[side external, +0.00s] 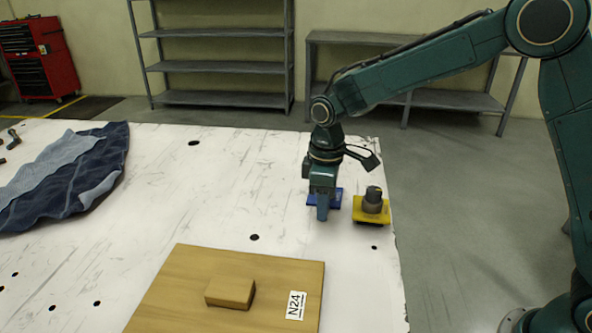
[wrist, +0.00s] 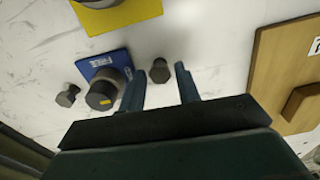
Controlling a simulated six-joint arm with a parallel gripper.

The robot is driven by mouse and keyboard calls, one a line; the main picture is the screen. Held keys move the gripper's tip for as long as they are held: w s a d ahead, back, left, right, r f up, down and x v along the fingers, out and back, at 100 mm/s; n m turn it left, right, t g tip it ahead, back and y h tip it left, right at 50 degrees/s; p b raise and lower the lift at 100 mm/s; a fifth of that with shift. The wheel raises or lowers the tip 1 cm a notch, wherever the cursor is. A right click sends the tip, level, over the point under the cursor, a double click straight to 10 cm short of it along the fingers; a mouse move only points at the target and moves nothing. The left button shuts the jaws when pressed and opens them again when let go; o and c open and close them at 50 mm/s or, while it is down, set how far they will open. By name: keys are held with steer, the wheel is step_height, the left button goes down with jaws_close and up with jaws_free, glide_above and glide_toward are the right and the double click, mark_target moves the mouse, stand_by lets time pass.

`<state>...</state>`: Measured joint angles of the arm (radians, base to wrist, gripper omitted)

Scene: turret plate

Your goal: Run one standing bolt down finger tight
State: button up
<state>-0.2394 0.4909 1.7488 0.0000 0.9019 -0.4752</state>
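My gripper (wrist: 161,82) is open, its two dark blue-green fingers apart in the wrist view. A dark hex-headed bolt (wrist: 160,68) shows between the fingertips, with a visible gap on both sides; I cannot tell how far below them it is. A second dark bolt (wrist: 67,95) is on the other side of a blue plate (wrist: 92,64). A dark round piece with a yellow mark (wrist: 102,94) sits at the blue plate's edge, partly hidden by the left finger. In the side view my gripper (side external: 323,212) points down in front of the blue plate (side external: 338,198) and hides the bolts.
A yellow plate (side external: 358,218) with a dark cylindrical piece (side external: 373,200) stands just right of my gripper. A wooden board (side external: 185,290) with a block (side external: 230,292) and an N24 label lies nearer the camera. A blue cloth (side external: 75,180) lies left. The table's middle is mostly clear.

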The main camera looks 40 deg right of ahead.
steer(key=shift+n, duration=1.6)
